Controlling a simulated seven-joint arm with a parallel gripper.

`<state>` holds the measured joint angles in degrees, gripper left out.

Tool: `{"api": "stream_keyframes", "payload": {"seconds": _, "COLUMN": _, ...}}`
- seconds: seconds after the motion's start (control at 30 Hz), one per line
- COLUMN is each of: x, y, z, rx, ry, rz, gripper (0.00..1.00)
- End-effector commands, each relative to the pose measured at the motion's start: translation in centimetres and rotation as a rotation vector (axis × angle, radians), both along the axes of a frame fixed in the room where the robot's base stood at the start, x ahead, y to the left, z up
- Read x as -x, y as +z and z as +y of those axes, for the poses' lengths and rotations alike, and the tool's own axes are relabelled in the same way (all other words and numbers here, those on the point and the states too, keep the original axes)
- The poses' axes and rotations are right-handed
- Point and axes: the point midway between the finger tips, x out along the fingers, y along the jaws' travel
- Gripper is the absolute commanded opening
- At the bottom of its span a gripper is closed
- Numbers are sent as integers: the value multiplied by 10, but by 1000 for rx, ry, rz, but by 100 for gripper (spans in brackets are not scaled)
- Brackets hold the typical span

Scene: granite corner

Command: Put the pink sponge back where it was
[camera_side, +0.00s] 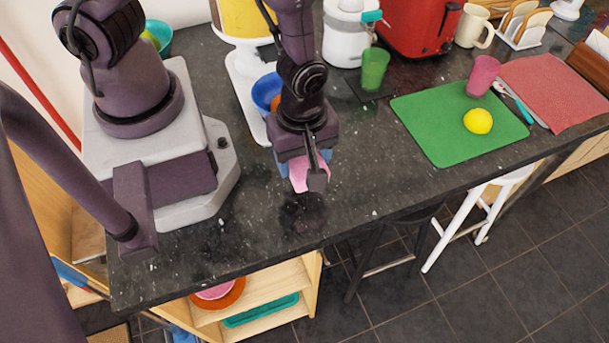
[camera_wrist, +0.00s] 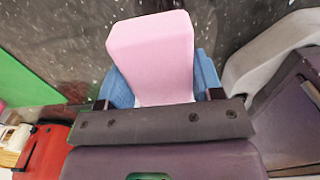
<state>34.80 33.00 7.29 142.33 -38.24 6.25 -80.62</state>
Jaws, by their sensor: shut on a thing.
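The pink sponge (camera_side: 307,172) is a light pink block held between the blue-padded fingers of my gripper (camera_side: 305,178), near the front middle of the dark granite counter (camera_side: 345,175). In the wrist view the sponge (camera_wrist: 152,58) fills the space between the two blue pads, and its far end sticks out past them. My gripper is shut on it and points down. The sponge appears to be held above the counter, over a dark patch, but its exact height is hard to tell. No marked spot for the sponge can be made out.
A green board (camera_side: 430,135) with a yellow lemon (camera_side: 478,121) lies to the right. A green cup (camera_side: 374,68), a red toaster (camera_side: 412,28) and a blue bowl (camera_side: 266,92) stand behind. The counter's front edge is close. Bare granite lies between my gripper and the board.

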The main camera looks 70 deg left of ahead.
Motion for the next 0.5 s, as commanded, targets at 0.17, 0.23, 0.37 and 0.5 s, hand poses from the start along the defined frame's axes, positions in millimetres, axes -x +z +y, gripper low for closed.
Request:
{"api": "stream_keyframes", "payload": {"seconds": 0.17, "x": 0, "y": -16, "z": 1, "rx": -3, "ry": 1, "rz": 3, "gripper": 34}}
{"api": "stream_keyframes", "payload": {"seconds": 0.23, "x": 0, "y": -22, "z": 1, "rx": -2, "ry": 2, "rz": 4, "gripper": 34}}
{"api": "stream_keyframes", "payload": {"seconds": 0.37, "x": 0, "y": -40, "z": 1, "rx": -1, "ry": 2, "rz": 6, "gripper": 34}}
{"api": "stream_keyframes", "payload": {"seconds": 0.5, "x": 0, "y": -53, "z": 0, "rx": 0, "ry": 1, "rz": 4, "gripper": 34}}
